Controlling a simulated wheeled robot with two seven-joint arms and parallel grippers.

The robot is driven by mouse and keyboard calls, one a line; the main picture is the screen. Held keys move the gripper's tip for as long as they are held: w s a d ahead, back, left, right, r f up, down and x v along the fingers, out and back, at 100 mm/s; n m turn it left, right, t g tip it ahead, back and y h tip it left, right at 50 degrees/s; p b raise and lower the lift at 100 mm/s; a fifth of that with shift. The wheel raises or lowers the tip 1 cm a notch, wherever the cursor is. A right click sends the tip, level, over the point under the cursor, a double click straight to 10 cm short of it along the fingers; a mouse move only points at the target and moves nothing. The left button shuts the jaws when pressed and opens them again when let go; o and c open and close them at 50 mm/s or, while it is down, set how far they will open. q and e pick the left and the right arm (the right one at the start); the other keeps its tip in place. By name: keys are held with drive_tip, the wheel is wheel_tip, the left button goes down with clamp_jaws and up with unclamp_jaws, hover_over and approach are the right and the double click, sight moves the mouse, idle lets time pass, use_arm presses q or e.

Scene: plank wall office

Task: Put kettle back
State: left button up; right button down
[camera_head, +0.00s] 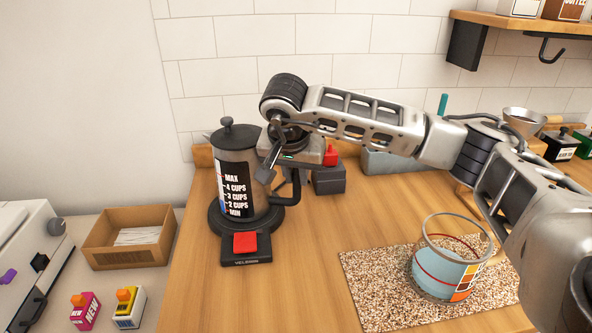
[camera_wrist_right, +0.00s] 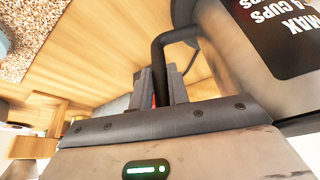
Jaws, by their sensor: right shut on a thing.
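The kettle (camera_head: 235,175) is a grey metal one with a black lid and a black panel of cup marks. It is upright, on or right over its round black base (camera_head: 246,250), which has a red switch in front; I cannot tell whether it is fully seated. My right gripper (camera_head: 272,172) is at the kettle's right side. In the right wrist view its fingers (camera_wrist_right: 160,88) are shut on the black kettle handle (camera_wrist_right: 163,50), and the kettle body (camera_wrist_right: 235,45) fills the upper right. My left gripper is not in view.
A glass jug (camera_head: 440,275) with blue liquid stands on a speckled mat (camera_head: 375,290) at front right. A cardboard box (camera_head: 130,237) is at left. A dark block with a red top (camera_head: 329,178) stands behind my gripper. The wooden counter between base and mat is clear.

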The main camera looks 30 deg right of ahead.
drive_tip(key=c, duration=1.3)
unclamp_jaws()
drive_tip(key=shift+c, duration=0.2)
drive_tip(key=shift+r, duration=0.1)
drive_tip(key=v, duration=1.2)
drive_tip(key=shift+s, duration=0.1)
